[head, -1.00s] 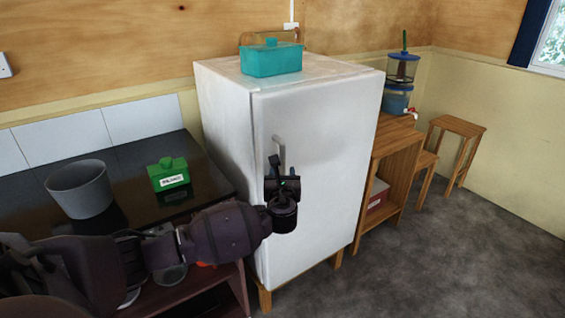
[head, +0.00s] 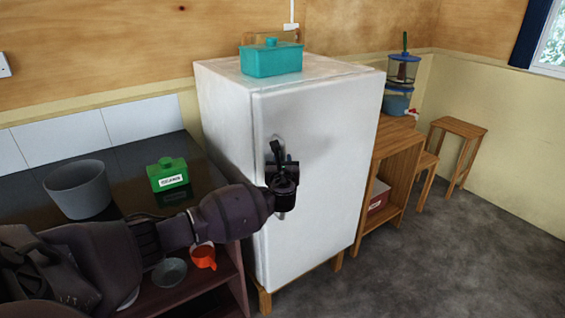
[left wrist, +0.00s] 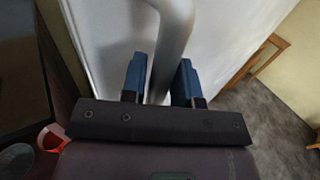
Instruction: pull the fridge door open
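The white fridge (head: 325,165) stands in the middle of the head view with its door shut against the body. Its grey vertical handle is mostly hidden behind my left gripper (head: 278,153) there. In the left wrist view, the handle (left wrist: 173,38) runs down between the two blue fingers of my left gripper (left wrist: 160,82). The fingers stand apart on either side of the handle, and I see no clear grip on it. My right gripper is in neither view.
A dark counter (head: 125,180) with a grey bucket (head: 78,190) and a green box (head: 167,174) is left of the fridge. A teal box (head: 271,60) sits on top. A wooden shelf (head: 398,140) stands close on the right. The floor (head: 430,260) in front is clear.

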